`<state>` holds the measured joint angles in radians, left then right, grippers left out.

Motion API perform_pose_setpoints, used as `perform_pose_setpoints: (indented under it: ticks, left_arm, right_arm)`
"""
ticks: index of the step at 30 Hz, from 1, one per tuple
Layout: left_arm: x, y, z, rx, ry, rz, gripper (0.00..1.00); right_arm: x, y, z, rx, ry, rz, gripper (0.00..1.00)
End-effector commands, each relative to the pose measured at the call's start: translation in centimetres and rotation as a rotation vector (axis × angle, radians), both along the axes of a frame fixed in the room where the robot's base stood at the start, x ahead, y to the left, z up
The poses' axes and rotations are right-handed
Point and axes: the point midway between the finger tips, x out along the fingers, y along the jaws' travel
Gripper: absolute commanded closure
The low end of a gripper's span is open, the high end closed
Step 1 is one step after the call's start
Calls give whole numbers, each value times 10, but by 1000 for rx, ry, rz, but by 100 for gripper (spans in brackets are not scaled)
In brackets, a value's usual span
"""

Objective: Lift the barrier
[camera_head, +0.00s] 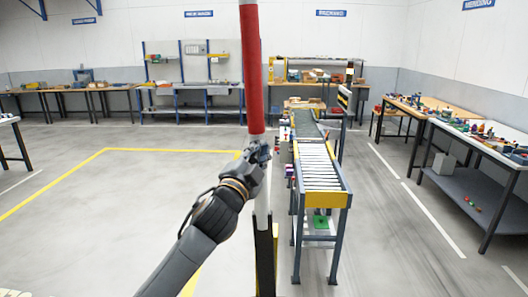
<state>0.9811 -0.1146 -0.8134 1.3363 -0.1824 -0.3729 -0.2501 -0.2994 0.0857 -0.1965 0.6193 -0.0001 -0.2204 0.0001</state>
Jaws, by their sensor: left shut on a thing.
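The barrier (252,75) is a red and white striped pole that runs from the top of the view down past the middle. My left gripper (258,152) is shut on its light-coloured section, just below the long red stripe. My left arm reaches up to it from the bottom. The pole's lower end runs down to a dark post with a yellow edge (265,255) at the bottom centre. The top end of the pole is cut off by the picture edge. My right gripper is not in view.
A roller conveyor (320,170) stands just right of the pole. Cluttered workbenches (485,147) line the right side and others (190,108) the back wall. The grey floor at left is open, with yellow lines (60,182).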

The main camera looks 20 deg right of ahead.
Motion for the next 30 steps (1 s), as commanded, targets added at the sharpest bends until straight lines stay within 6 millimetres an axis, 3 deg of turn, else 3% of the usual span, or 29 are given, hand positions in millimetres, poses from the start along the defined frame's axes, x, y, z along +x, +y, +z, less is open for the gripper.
perform_pose_setpoints:
  ticks: [1,4,5,9,30]
  left_arm:
    - [4,1,-21,18,32,10,100]
    - [4,0,-21,18,34,9,100]
    - [3,0,-21,17,34,8,80]
    - [3,0,-21,16,34,8,55]
    - [-3,3,-13,8,20,3,55]
  right_arm:
    - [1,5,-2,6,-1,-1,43]
    - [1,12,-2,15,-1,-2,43]
    - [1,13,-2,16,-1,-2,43]
    - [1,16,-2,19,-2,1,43]
    - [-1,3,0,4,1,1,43]
